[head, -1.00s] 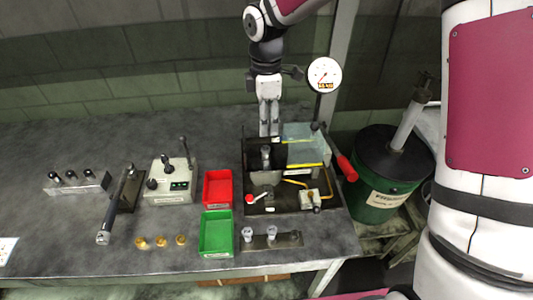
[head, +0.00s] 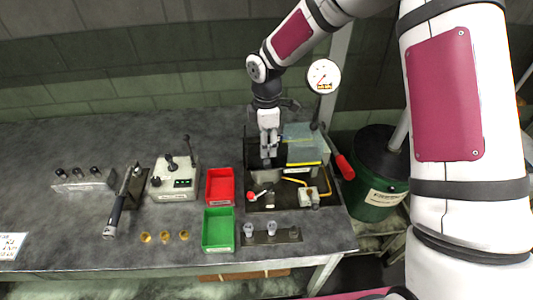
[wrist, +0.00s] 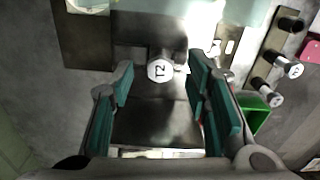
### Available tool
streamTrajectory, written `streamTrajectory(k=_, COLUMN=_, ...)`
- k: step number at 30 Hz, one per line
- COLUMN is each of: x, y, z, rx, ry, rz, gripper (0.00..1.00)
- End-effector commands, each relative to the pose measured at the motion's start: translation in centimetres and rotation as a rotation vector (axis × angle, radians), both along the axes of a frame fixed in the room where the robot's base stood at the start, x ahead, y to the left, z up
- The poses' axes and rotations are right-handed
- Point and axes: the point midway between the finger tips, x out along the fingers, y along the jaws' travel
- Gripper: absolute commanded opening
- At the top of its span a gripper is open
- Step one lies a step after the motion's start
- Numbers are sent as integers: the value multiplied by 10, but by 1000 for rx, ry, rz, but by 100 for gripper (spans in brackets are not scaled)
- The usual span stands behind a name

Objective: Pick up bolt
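A bolt (wrist: 160,70) with a pale hexagonal head and dark markings shows in the wrist view, in the machine (head: 308,150). It lies between my gripper's spread fingers, near their tips, with gaps on both sides. My gripper (wrist: 161,82) is open and empty. In the head view my gripper (head: 268,150) points down over the machine's dark block and hides this bolt. Two more bolts, a left one (head: 248,229) and a right one (head: 271,228), stand in a dark plate (head: 284,238) at the table's front.
A pressure gauge (head: 323,75) and a red-handled lever (head: 344,166) stand close right of my gripper. A red tray (head: 220,186) and a green tray (head: 218,230) lie to the left. A control box (head: 174,179) stands farther left. Bare table (head: 90,225) lies at the front left.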

Motion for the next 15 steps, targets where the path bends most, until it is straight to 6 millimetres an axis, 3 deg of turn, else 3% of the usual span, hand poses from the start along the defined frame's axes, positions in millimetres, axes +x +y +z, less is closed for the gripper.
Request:
streamTrajectory(k=1, x=0, y=0, z=0, rx=0, ry=0, rz=0, gripper=32)
streamTrajectory(k=5, x=0, y=0, z=0, rx=0, ry=0, rz=0, gripper=3)
streamTrajectory(k=6, x=0, y=0, z=0, rx=0, ry=0, rz=0, gripper=0)
streamTrajectory(k=15, x=0, y=0, z=1, rx=0, ry=-1, rz=0, gripper=0)
